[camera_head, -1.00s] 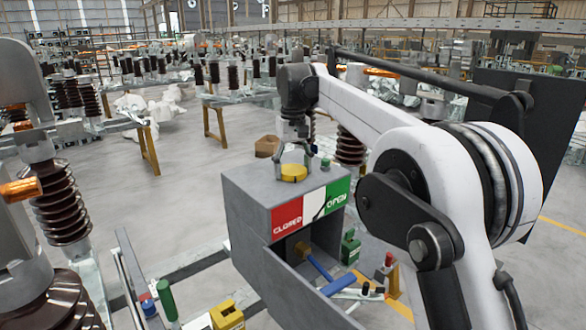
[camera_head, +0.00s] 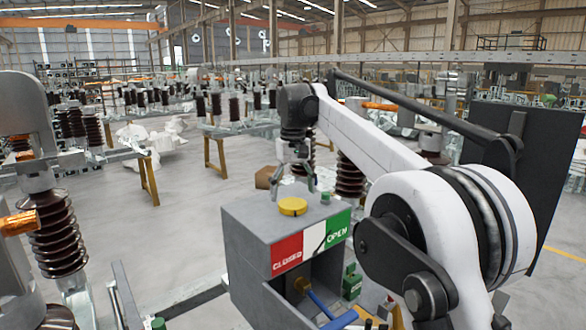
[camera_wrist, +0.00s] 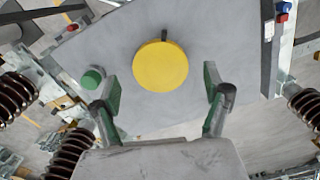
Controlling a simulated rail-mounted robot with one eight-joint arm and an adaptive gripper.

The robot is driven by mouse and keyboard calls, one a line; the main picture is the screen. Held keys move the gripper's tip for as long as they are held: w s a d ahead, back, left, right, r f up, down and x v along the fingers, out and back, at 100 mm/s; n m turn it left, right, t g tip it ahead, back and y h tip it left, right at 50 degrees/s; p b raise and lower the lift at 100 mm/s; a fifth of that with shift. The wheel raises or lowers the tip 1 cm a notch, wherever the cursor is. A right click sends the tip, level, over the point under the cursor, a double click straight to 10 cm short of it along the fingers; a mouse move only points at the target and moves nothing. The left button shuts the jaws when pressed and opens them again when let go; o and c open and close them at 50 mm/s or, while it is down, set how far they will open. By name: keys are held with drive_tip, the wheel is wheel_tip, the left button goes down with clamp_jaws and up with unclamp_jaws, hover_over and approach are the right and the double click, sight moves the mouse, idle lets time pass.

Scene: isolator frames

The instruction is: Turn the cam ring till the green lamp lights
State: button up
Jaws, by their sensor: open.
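The cam ring, a round yellow disc (camera_head: 292,206), lies on top of the grey box (camera_head: 245,221). In the wrist view the yellow disc (camera_wrist: 160,66) has a small dark tab at its upper edge. A short green cylinder, seemingly the lamp (camera_head: 325,198), stands on the box beside it; it also shows in the wrist view (camera_wrist: 92,78). I cannot tell whether it is lit. My gripper (camera_head: 295,183) is above the disc, pointing down, open and empty. In the wrist view its green-padded fingers (camera_wrist: 160,88) stand wide apart, to either side of the disc's lower part.
The box front carries a red CLOSED panel (camera_head: 287,254), a white strip and a green OPEN panel (camera_head: 338,228). Below is an open bay with a blue-handled lever (camera_head: 320,304). Brown ribbed insulators (camera_head: 52,240) stand at left. Floor behind the box is mostly clear.

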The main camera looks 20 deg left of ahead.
sight(294, 203)
wheel_tip(294, 203, up, 9)
drive_tip(key=shift+f, duration=0.15)
idle(0.4)
idle(0.4)
drive_tip(key=shift+d, duration=0.1)
